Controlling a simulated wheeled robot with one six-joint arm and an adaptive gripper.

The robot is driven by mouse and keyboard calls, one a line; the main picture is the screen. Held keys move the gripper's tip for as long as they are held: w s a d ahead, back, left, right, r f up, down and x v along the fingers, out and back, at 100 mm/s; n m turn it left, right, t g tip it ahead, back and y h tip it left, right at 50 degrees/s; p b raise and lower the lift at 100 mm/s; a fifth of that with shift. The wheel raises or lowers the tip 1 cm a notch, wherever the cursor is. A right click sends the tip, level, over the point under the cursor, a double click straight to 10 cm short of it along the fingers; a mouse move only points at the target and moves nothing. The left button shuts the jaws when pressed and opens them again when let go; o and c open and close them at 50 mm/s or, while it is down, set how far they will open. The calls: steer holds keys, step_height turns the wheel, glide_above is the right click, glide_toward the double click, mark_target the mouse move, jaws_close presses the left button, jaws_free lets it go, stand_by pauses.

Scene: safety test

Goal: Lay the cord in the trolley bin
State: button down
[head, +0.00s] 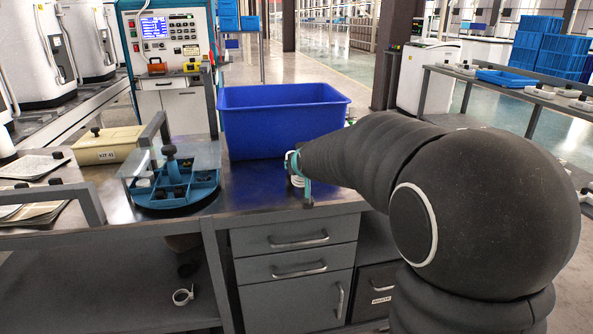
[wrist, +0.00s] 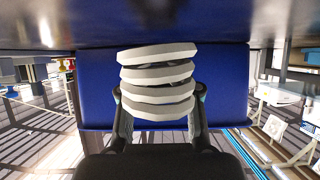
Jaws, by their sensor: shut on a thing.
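The cord, a white coil of several stacked turns (wrist: 158,78), is between the fingers of my gripper (wrist: 158,98) in the wrist view. My gripper (head: 303,178) is shut on it just above the bench's front part in the head view, where only a bit of the cord (head: 296,181) shows. The deep blue bin (head: 285,125) is behind and slightly left of my gripper; its inside looks empty where visible. The bin's blue wall also fills the middle of the wrist view (wrist: 95,85). I cannot tell whether the bin rests on the bench or on a trolley behind it.
A round blue compartment tray (head: 180,198) with a clear cover stands left on the dark bench top (head: 250,185). A beige box (head: 108,146) and papers lie further left. A white ring (head: 183,296) lies on the lower shelf. A rack with blue crates (head: 535,45) is right.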

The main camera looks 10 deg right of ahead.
steer(key=shift+f, duration=0.75)
steer(key=shift+f, duration=0.1)
steer(key=c, duration=0.8)
jaws_free()
